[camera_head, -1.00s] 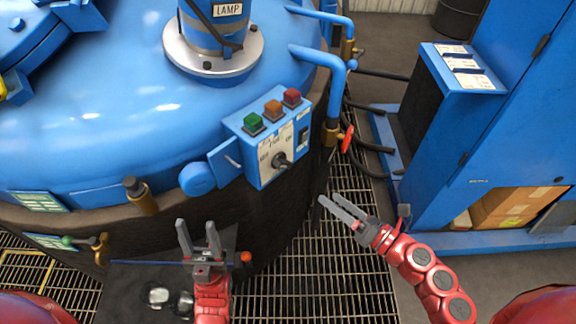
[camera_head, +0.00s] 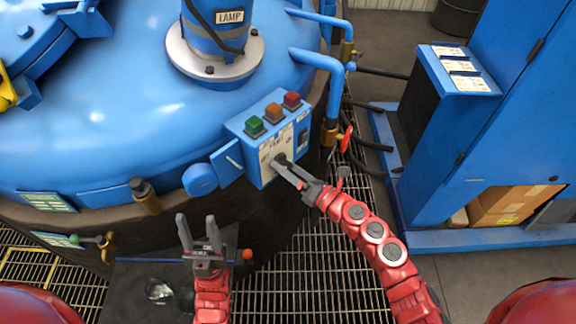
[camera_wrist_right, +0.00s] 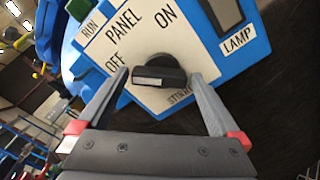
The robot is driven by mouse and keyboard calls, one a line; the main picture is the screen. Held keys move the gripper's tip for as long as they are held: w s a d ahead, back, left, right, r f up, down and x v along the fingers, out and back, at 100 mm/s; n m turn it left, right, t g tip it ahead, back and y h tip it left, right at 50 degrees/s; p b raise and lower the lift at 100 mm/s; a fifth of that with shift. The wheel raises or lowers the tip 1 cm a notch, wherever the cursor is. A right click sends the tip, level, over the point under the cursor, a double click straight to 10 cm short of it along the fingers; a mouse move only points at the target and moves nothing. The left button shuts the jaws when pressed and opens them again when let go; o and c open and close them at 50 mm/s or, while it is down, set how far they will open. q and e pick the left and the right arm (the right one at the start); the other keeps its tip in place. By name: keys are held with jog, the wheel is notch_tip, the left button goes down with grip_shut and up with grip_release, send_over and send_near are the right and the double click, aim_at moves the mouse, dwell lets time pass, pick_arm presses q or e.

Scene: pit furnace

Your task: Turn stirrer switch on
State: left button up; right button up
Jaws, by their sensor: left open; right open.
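The stirrer switch is a black rotary knob (camera_wrist_right: 158,72) on the white label plate of the blue control box (camera_head: 233,127). In the right wrist view the plate reads PANEL, OFF and ON, with partly covered lettering below the knob. My right gripper (camera_head: 284,168) is at the box front in the head view. Its open fingers (camera_wrist_right: 160,100) stand on either side of the knob, with gaps visible in the wrist view. I cannot tell whether they touch it. My left gripper (camera_head: 199,232) is open and empty, low in front of the furnace.
Green (camera_head: 254,126), orange (camera_head: 273,112) and red (camera_head: 292,99) buttons sit on top of the box. A LAMP rocker switch (camera_wrist_right: 225,13) is beside the knob. A red valve handle (camera_head: 346,138) and pipes stand right of the box. A blue cabinet (camera_head: 520,110) is farther right.

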jog(key=c, duration=1.2)
jog(key=shift+o, duration=0.2)
